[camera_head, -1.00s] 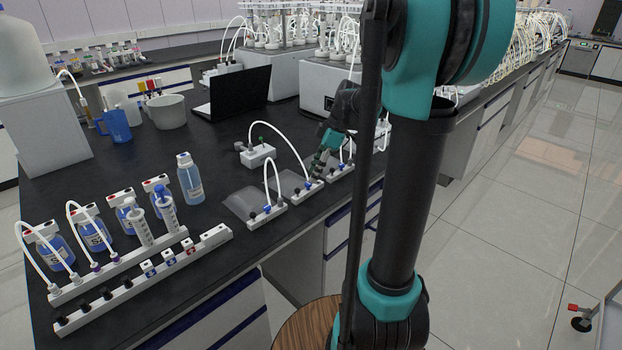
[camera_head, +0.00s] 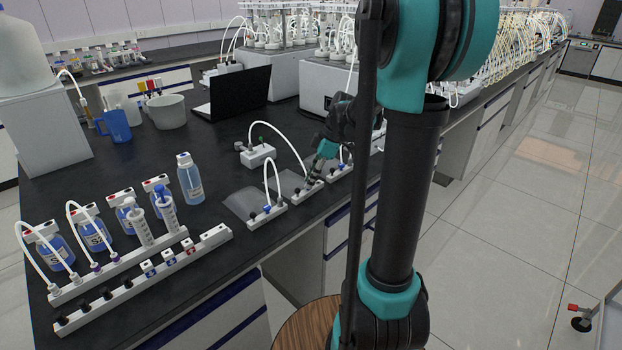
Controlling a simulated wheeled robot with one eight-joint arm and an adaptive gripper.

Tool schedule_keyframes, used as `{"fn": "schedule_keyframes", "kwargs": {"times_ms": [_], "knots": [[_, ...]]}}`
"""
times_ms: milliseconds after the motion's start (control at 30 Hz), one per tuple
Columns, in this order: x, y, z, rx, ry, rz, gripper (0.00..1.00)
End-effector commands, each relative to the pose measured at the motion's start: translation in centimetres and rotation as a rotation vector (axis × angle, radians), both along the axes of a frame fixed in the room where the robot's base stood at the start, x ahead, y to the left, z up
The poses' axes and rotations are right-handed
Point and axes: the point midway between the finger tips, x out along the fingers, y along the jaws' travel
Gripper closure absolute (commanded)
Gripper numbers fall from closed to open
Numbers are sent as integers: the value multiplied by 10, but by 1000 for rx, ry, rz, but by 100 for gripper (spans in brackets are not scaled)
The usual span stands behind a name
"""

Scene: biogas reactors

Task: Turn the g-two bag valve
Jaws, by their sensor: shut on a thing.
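Several flat grey bags with white valve bars lie along the front edge of the dark bench. The near bag's bar (camera_head: 267,217) carries a blue valve and a white tube. The middle bag's bar (camera_head: 301,194) has a tube arching into it from a white block. The far bag's bar (camera_head: 338,172) also shows a blue valve. My gripper (camera_head: 312,180) points down at the middle bar and is shut on its valve, which its fingers mostly hide. I cannot read a g-two label, so the middle bag's name is unclear.
A white block with a green valve (camera_head: 257,154) sits behind the bags. A blue bottle (camera_head: 189,178) and a long white rack (camera_head: 150,280) stand to the left. A laptop (camera_head: 233,95) is further back. The bench between is fairly clear.

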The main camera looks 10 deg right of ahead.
Motion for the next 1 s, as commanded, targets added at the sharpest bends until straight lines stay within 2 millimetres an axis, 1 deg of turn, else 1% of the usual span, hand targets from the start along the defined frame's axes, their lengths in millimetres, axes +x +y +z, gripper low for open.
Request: {"fn": "schedule_keyframes", "kwargs": {"times_ms": [267,467,667,1000], "knots": [[0,0,0,0,0,-25,100],[-1,0,0,0,-1,-112,100],[-3,1,0,0,-1,-269,100],[-6,3,0,0,-1,-590,100]]}}
